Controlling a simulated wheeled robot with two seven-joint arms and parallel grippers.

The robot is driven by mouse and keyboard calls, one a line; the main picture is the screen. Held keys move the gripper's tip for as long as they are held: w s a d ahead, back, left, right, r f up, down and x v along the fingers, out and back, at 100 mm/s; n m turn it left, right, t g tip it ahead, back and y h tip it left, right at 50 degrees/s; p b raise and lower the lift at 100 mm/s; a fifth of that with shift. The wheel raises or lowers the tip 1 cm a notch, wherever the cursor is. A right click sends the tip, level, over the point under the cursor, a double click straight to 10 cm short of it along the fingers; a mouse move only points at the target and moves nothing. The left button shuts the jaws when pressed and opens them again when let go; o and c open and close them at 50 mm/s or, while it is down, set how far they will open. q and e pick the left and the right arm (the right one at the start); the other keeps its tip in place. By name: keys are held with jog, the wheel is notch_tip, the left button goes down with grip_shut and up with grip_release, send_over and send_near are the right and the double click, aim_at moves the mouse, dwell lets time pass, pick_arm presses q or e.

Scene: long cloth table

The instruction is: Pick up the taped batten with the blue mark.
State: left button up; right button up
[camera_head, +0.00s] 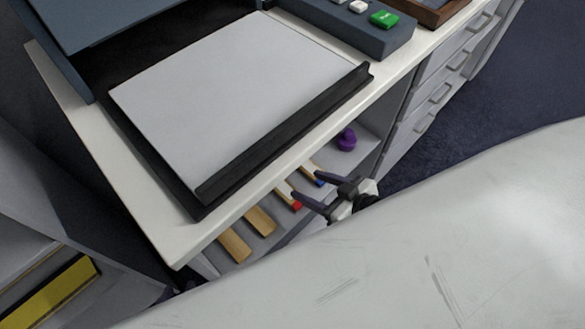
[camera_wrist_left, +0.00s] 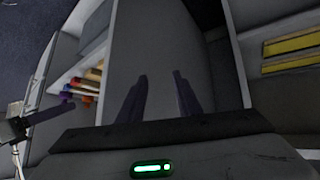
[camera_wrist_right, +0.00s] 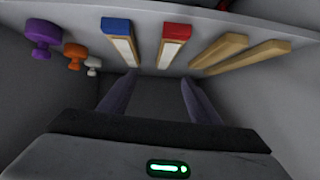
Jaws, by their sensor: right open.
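The blue-marked batten (camera_wrist_right: 118,42) lies on a shelf under the table top, with a blue end and a pale strip along its tan length. It also shows in the head view (camera_head: 309,172). A similar red-ended batten (camera_wrist_right: 173,46) lies beside it. My right gripper (camera_wrist_right: 158,88) is open and empty, its fingers pointing toward these two battens. In the head view it is at the shelf's front (camera_head: 306,188), close to their coloured ends. My left gripper (camera_wrist_left: 160,76) is open and empty, away from the battens; the head view barely shows it.
Two plain tan battens (camera_wrist_right: 219,53) (camera_wrist_right: 254,58) lie to the right of the red-ended one. Purple (camera_wrist_right: 41,38), orange (camera_wrist_right: 75,55) and white (camera_wrist_right: 93,65) knobbed pieces stand to the left. The table top (camera_head: 150,228) overhangs the shelf. A drawer stack (camera_head: 440,85) is at the right.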

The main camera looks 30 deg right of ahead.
aim_at(306, 167)
jog(key=shift+t, duration=0.7)
jog(key=w+d+f+b, duration=0.1)
jog(key=w, duration=0.1)
jog(key=w+d+f+b, duration=0.1)
jog(key=d+b, duration=0.1)
jog(key=w+d+f+b, duration=0.1)
jog(key=w+d+b, duration=0.1)
jog(key=shift+w+f, duration=0.25)
jog(key=shift+w, duration=0.05)
jog(key=shift+w+d, duration=0.1)
jog(key=shift+w, duration=0.25)
jog(key=b+x, duration=0.1)
jog(key=x, duration=0.2)
jog(key=shift+w+f, duration=0.15)
jog(key=shift+w, duration=0.2)
jog(key=shift+w+f+b, duration=0.25)
jog(key=shift+w+b, duration=0.2)
jog(key=shift+w, duration=0.05)
jog(key=b+x, duration=0.1)
jog(key=x, duration=0.1)
jog(key=b+x, duration=0.1)
jog(key=x, duration=0.1)
jog(key=shift+w+d+f, duration=0.1)
jog(key=shift+f, duration=0.4)
jog(key=shift+w, duration=0.25)
pick_arm(q)
notch_tip(306, 167, down, 7)
jog(key=d, duration=0.1)
jog(key=shift+w+n+t, duration=0.2)
jog(key=shift+n+t, duration=0.1)
